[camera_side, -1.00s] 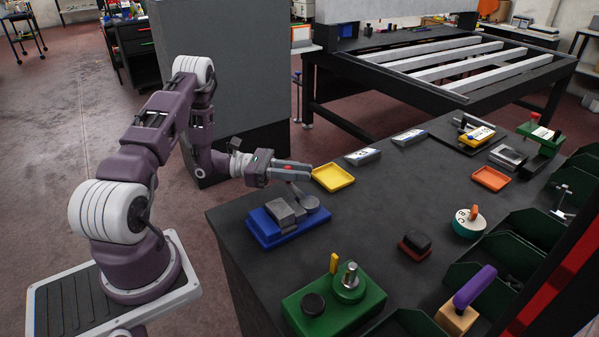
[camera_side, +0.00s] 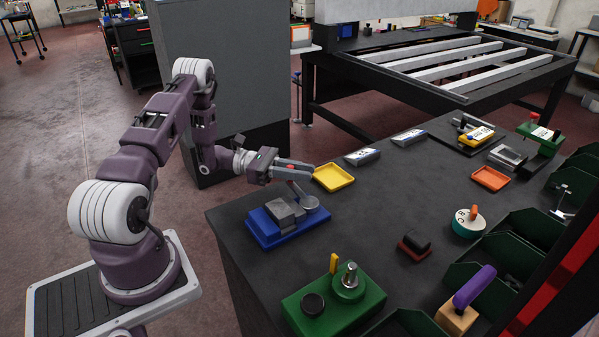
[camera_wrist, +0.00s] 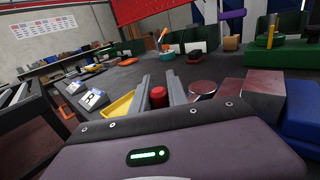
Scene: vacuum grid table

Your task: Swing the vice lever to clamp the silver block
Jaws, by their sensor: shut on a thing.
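The vice has a blue base (camera_side: 264,231) at the near left corner of the dark bench. The silver block (camera_side: 281,211) sits on it among the grey vice parts, and I cannot clearly separate block from jaws. A round grey disc (camera_side: 309,202) lies to its right, with the lever (camera_side: 298,189) rising from it to the upper left. My gripper (camera_side: 305,167) is above and behind the vice, shut on the lever's red knob. In the wrist view the red knob (camera_wrist: 158,98) stands between the two fingers; the blue base (camera_wrist: 302,112) is at right.
A yellow tray (camera_side: 333,177) lies just right of my fingertips. A green fixture (camera_side: 334,306) stands in front, and a black block on a red base (camera_side: 414,244) lies to the right. The middle of the bench is mostly clear.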

